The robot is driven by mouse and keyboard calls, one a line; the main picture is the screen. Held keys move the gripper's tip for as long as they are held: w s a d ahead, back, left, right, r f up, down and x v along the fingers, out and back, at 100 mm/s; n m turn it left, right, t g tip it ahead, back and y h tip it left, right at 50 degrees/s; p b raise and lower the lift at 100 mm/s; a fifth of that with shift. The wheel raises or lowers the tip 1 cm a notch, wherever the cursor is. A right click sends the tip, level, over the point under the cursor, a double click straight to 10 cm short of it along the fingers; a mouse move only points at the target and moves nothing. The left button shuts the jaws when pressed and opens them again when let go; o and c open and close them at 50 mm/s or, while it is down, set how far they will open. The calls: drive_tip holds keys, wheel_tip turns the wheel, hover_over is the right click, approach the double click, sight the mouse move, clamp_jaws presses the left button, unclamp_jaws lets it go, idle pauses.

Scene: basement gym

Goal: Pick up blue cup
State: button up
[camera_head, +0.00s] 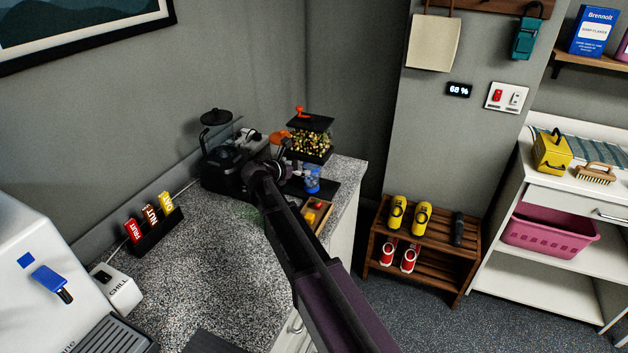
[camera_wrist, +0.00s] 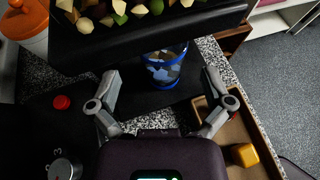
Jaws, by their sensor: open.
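The blue cup (camera_head: 312,180) stands on a dark mat at the far end of the speckled counter, in front of the black-topped dispenser. In the wrist view the cup (camera_wrist: 165,66), blue with a patterned side, lies ahead of my gripper (camera_wrist: 162,78), between the lines of its two spread fingers. The fingers are open, with nothing between them but the dark mat. Part of the cup's top is hidden by the dispenser's black edge. In the head view my gripper (camera_head: 268,170) is left of the cup, and its fingers are hard to make out.
The dispenser (camera_head: 312,140) with mixed pieces overhangs the cup. A black blender-like machine (camera_head: 222,155) and an orange-topped container (camera_wrist: 24,22) stand left. A wooden tray (camera_wrist: 258,135) with a yellow block lies close on the right. The counter nearer the head camera is mostly clear.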

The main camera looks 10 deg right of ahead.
sight(309, 167)
drive_tip(key=shift+d, duration=0.1)
drive_tip(key=shift+b+x, duration=1.05)
drive_tip(key=shift+x, duration=1.5)
drive_tip(key=shift+s+f, duration=0.1)
drive_tip(key=shift+s, duration=0.05)
drive_tip(key=c, duration=1.1)
